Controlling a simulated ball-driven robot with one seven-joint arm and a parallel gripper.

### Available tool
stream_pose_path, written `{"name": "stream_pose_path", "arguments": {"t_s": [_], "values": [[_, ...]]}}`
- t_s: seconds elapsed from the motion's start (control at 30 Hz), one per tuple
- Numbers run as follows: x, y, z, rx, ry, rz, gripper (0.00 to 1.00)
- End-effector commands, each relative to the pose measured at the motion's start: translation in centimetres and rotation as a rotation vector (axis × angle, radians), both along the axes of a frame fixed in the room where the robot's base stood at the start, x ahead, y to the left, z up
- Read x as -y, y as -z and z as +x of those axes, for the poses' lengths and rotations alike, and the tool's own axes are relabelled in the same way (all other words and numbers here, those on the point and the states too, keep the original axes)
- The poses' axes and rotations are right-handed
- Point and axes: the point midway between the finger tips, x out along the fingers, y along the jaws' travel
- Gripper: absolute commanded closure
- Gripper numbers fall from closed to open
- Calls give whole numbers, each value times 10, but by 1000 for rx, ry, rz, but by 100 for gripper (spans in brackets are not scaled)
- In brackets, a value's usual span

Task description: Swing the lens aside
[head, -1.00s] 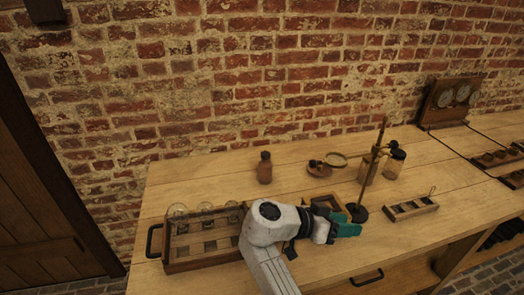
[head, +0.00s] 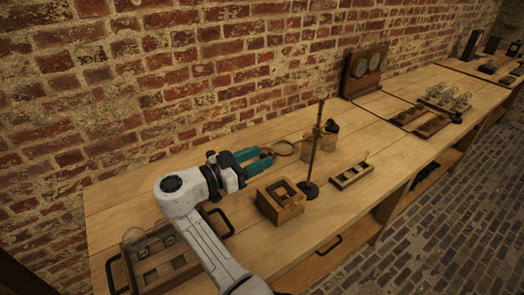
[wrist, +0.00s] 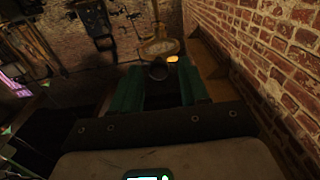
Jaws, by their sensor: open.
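The lens (head: 283,148) is a round, brass-coloured ring on the stand (head: 314,160), a thin upright post with a dark round foot. My gripper (head: 266,157) has green fingers, open, pointing at the lens from its left. The fingertips look close to the ring; I cannot tell if they touch. In the wrist view the lens (wrist: 160,47) shows just beyond my gripper (wrist: 158,78), roughly centred ahead of the parted fingers. A dark round thing (wrist: 158,70) shows between the fingers; I cannot tell what it is.
A wooden box (head: 280,205) with open compartments stands in front of the stand. A narrow tray (head: 351,175) lies to its right. A handled jar tray (head: 150,272) is at the lower left, partly behind my arm. The brick wall (head: 200,70) runs behind the bench.

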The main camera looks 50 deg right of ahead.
Motion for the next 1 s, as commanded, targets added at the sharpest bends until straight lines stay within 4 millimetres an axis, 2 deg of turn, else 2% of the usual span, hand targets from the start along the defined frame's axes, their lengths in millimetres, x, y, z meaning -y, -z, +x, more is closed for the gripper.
{"name": "stream_pose_path", "arguments": {"t_s": [0.2, 0.53, 1.0], "values": [[18, -1, -5, 0, 1, 0, 55], [20, 0, -6, 0, 0, 1, 56], [20, 0, -6, 0, 0, 1, 100]]}}
